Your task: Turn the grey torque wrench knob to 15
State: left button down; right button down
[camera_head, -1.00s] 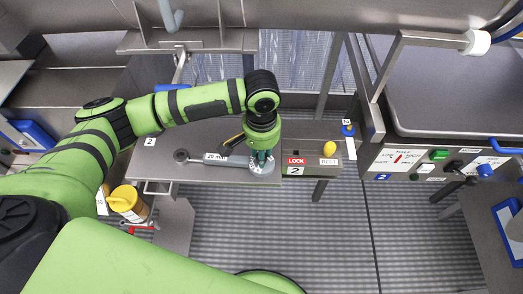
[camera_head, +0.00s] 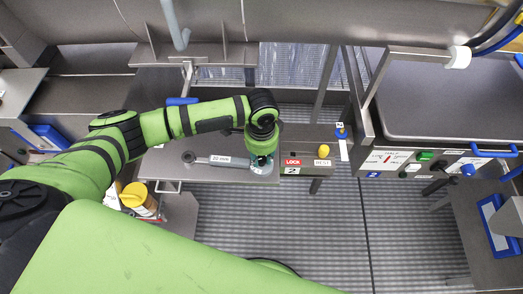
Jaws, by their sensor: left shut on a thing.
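The grey torque wrench (camera_head: 206,159) lies along the steel table, its dark round end at the left and a small white label on its bar. Its right end carries the grey knob (camera_head: 261,171), mostly covered by my gripper. My left gripper (camera_head: 263,163) points down onto this knob and is shut on it. The fingers are small and partly hidden by the wrist. I cannot read any number or pointer on the knob. My right gripper is out of view.
Right of the wrench is a panel with a red LOCK label (camera_head: 292,162) and a yellow button (camera_head: 323,150). A control panel (camera_head: 391,160) with switches stands farther right. A yellow-lidded container (camera_head: 134,195) is at the lower left. Open grated floor (camera_head: 318,230) lies in front.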

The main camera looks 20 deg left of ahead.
aim_at(261, 159)
pick_arm(q)
jog(key=m+p, duration=0.1)
jog(key=m, duration=0.3)
jog(key=shift+m+p, duration=0.85)
jog(key=shift+m, duration=2.05)
jog(key=c, duration=1)
grip_release()
notch_tip(261, 159, up, 12)
